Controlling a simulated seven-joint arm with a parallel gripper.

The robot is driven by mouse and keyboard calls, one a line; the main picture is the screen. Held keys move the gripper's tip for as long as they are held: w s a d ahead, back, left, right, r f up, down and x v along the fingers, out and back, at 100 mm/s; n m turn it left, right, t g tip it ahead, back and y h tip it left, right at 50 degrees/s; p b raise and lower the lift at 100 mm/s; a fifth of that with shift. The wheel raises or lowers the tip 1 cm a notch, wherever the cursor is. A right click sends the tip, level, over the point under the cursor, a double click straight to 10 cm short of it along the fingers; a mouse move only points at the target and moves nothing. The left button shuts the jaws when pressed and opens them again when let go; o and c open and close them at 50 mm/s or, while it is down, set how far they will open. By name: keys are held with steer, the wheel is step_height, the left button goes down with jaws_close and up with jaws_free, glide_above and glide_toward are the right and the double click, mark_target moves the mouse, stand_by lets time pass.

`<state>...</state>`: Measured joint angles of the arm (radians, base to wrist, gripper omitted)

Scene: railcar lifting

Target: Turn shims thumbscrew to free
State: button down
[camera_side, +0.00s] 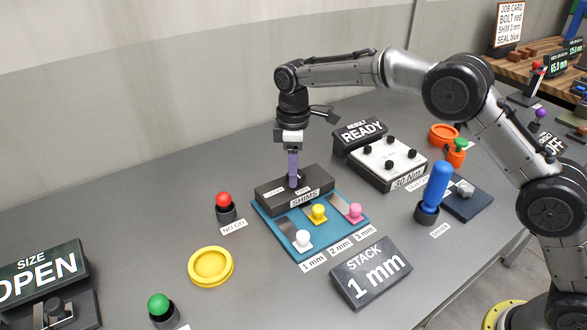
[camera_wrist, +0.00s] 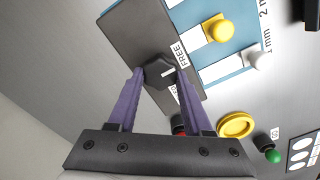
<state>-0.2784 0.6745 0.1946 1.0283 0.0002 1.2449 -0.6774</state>
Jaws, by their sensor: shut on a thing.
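The SHIMS block (camera_side: 318,190) is a dark box at the back of a blue tray (camera_side: 262,222). Its thumbscrew (camera_wrist: 158,68) is a dark faceted knob with a short white mark. My gripper (camera_side: 294,184) points down over the block, and its purple fingers are shut on the thumbscrew, one on each side. In the wrist view the gripper (camera_wrist: 160,76) straddles the knob, and the white mark slants up towards the FREE label (camera_wrist: 182,55). A second label beside the knob is partly hidden by a finger. In the side view the fingers mostly hide the knob.
White (camera_side: 303,238), yellow (camera_side: 318,212) and pink (camera_side: 355,211) shim knobs stand in front of the block. A red NO GO button (camera_side: 224,203) is to the left. The READY display (camera_side: 361,133) and bolt plate (camera_side: 388,162) are behind right. A blue driver (camera_side: 436,188) stands right.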

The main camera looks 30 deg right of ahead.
steer(key=shift+r, duration=0.1)
steer(key=shift+c, duration=1.6)
jaws_free()
step_height(320, 180, up, 14)
